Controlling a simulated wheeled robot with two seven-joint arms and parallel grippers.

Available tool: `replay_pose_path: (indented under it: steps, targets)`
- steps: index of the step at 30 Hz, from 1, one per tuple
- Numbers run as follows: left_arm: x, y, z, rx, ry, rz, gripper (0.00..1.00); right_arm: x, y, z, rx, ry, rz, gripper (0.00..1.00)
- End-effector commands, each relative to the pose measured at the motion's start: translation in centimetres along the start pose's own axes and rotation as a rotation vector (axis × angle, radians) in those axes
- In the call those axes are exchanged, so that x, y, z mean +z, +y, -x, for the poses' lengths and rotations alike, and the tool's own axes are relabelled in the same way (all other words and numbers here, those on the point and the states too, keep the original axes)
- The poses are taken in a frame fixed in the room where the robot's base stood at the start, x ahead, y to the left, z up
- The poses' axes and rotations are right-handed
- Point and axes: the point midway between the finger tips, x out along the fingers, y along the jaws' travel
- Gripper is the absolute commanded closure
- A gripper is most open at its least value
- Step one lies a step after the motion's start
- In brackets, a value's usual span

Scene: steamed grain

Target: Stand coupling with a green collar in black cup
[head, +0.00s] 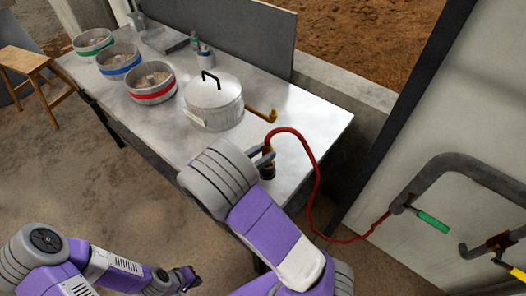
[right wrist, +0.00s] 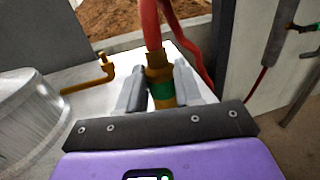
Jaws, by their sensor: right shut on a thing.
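The brass coupling (right wrist: 157,72) with a green collar (right wrist: 163,91) hangs at the end of a red hose (right wrist: 152,25). My right gripper (right wrist: 161,93) is shut on it, with one finger on each side of the collar. In the head view this gripper (head: 263,156) is over the right part of the table, and the hose (head: 311,165) loops off to the right. A dark cup (head: 267,172) shows just below the fingers; whether the coupling's lower end is inside it I cannot tell. My left gripper (head: 188,276) is low at the lower left, away from the table.
A lidded steel pot (head: 214,103) stands left of my right gripper, with a brass pipe (head: 262,115) at its side. Bowls with red (head: 152,95), blue (head: 119,72) and green bands stand further left. A wall pipe (head: 470,166) with a green handle (head: 433,222) is at right.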

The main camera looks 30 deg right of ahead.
Motion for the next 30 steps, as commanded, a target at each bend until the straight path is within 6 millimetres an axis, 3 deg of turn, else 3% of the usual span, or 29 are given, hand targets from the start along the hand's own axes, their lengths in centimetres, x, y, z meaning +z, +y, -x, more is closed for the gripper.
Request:
replay_pose_path:
  steps: [30]
  targets:
    - [0.01,0.09,0.24,0.000,0.000,0.000,1.00,-0.51,0.03,0.02,0.001,-0.003,-0.005,1.00]
